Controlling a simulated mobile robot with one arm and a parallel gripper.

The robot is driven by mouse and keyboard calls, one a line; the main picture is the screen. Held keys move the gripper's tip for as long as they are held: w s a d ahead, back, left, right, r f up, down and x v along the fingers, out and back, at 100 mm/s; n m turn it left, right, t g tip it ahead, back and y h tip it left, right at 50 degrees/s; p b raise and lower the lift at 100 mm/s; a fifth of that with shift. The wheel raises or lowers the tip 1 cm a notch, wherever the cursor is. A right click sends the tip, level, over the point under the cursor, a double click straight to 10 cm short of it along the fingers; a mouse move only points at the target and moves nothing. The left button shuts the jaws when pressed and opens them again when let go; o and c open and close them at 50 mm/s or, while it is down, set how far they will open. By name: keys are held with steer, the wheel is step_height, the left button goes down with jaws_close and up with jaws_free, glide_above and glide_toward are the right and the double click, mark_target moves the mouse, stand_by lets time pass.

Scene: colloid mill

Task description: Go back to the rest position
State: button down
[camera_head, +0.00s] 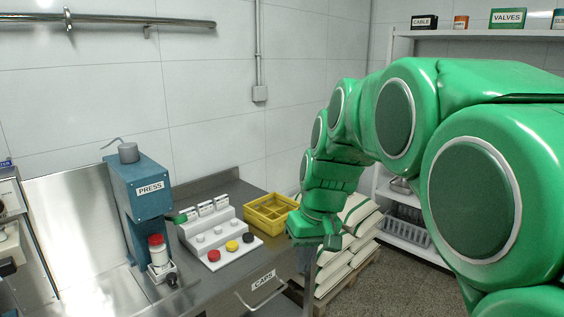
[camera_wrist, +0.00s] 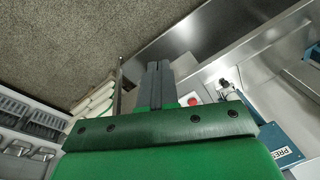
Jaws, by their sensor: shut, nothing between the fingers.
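My gripper (camera_wrist: 158,68) is shut and empty in the wrist view, its two grey fingers side by side with no gap. In the head view my green arm reaches in from the right and bends down past the front right corner of the steel table. The gripper is at its lower end, and its fingertips are hard to make out there. It is apart from the blue press (camera_head: 150,205) and the white cap rack (camera_head: 219,237).
A white-bodied, red-topped item (camera_head: 159,259) stands at the press. Red, yellow and black caps sit on the rack. A yellow crate (camera_head: 272,214) is behind it. Stacked sacks (camera_head: 335,270) and a white shelf unit (camera_head: 407,237) stand right of the table. The wrist view shows bare floor (camera_wrist: 65,45).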

steer(key=s+d+f+m, duration=0.1)
steer(key=s+d+f, duration=0.1)
steer(key=s, duration=0.7)
steer(key=s+d+f+m+g+h, duration=0.1)
steer(key=s+d+f, duration=0.2)
steer(key=s, duration=0.6)
steer(key=s+d+f+m+g+h, duration=0.1)
steer(key=s+d+f+m, duration=0.1)
steer(key=s+d, duration=0.3)
steer(key=s+f, duration=0.1)
steer(key=s, duration=0.3)
steer(key=shift+d, duration=0.3)
